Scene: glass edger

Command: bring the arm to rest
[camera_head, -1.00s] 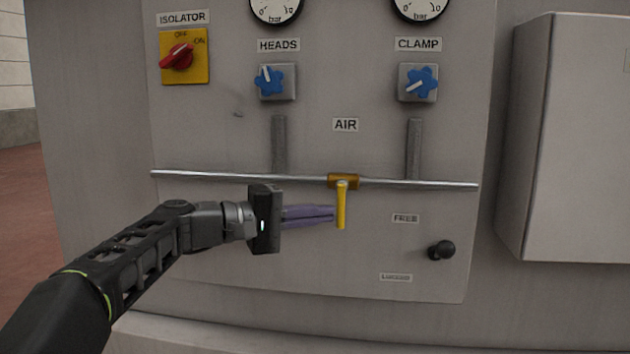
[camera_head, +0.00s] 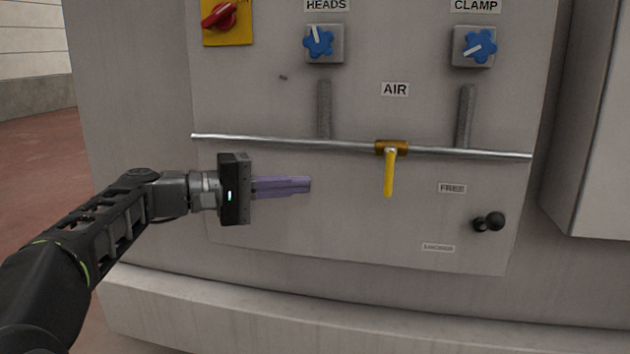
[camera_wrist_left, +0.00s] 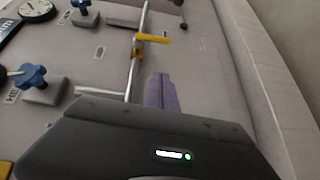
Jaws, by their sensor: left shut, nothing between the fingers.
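My left gripper (camera_head: 308,185) reaches in from the left in the head view, in front of the grey panel. Its purple fingers are shut with nothing between them. The fingertips point right and stand apart from the yellow valve handle (camera_head: 389,173), which hangs down from the brass valve body on the air pipe. In the left wrist view the purple fingers (camera_wrist_left: 161,90) lie together, and the yellow handle (camera_wrist_left: 154,39) is beyond their tips. My right gripper is not in view.
A metal pipe (camera_head: 280,140) crosses the panel. Blue knobs for HEADS (camera_head: 318,41) and CLAMP (camera_head: 479,45) sit above it. A red isolator switch (camera_head: 219,16) is upper left. A black knob (camera_head: 494,221) is lower right. A grey box (camera_head: 600,130) stands at right. A ledge (camera_head: 300,315) runs below.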

